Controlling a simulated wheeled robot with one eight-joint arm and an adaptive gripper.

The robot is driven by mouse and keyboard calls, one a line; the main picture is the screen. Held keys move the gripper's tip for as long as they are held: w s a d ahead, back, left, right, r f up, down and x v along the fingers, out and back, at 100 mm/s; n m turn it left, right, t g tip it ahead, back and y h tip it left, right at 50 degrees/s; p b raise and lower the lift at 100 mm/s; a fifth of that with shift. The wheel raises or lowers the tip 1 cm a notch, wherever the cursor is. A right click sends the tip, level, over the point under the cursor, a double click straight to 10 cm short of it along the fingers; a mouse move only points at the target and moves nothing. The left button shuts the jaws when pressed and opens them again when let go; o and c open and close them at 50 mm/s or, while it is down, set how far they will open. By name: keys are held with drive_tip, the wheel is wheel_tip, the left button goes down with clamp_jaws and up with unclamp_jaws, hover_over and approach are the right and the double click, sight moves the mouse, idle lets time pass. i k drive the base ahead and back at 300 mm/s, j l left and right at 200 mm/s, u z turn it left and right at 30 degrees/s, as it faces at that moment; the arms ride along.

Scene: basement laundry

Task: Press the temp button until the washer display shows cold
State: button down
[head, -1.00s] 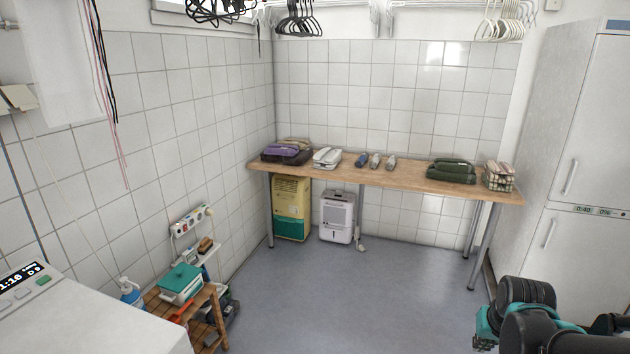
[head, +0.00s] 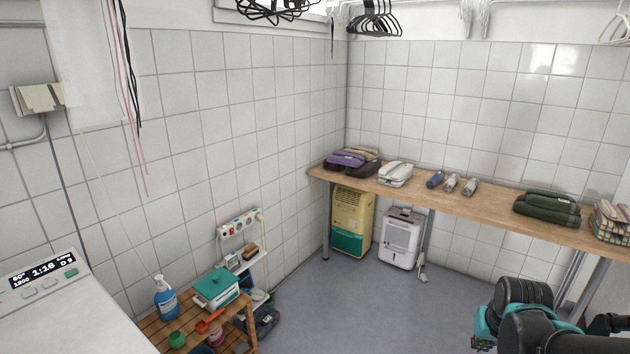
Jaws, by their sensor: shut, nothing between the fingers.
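The washer (head: 75,325) is a white machine at the lower left, cut off by the picture's edge. Its dark display (head: 43,269) is lit and appears to read 60°, 1:16 and 1200, with small marks at the right too small to read. Below the display are two pale buttons, one at the left (head: 29,295) and one in the middle (head: 50,285), and a green button (head: 71,272) at the right. Their labels cannot be read. My black and teal arm shows at the lower right, far from the washer. My gripper cannot be made out.
A slatted wooden stand (head: 153,328) beside the washer holds a blue bottle (head: 166,303) and a teal-lidded box (head: 217,284). A wooden bench (head: 485,207) runs along the back wall, with a yellow unit (head: 351,218) and a white dehumidifier (head: 401,240) under it. The grey floor (head: 345,305) is open.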

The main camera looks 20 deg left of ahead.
sight(28, 294)
drive_tip(key=i+u, duration=0.2)
drive_tip(key=u, duration=0.3)
drive_tip(key=i+u, duration=0.2)
drive_tip(key=u, duration=0.3)
drive_tip(key=i+l+u, duration=0.15)
drive_tip(key=u, duration=0.35)
drive_tip(key=i+l+u, duration=0.1)
drive_tip(key=l+u, duration=0.15)
drive_tip(key=u, duration=0.2)
drive_tip(key=i+l+u, duration=0.15)
drive_tip(key=u, duration=0.25)
drive_tip(key=i+l+u, duration=0.15)
drive_tip(key=u, duration=0.2)
drive_tip(key=i+l+u, duration=0.1)
drive_tip(key=l+u, duration=0.3)
drive_tip(key=i+l+u, duration=0.1)
drive_tip(key=u, duration=0.25)
drive_tip(key=l, duration=0.1)
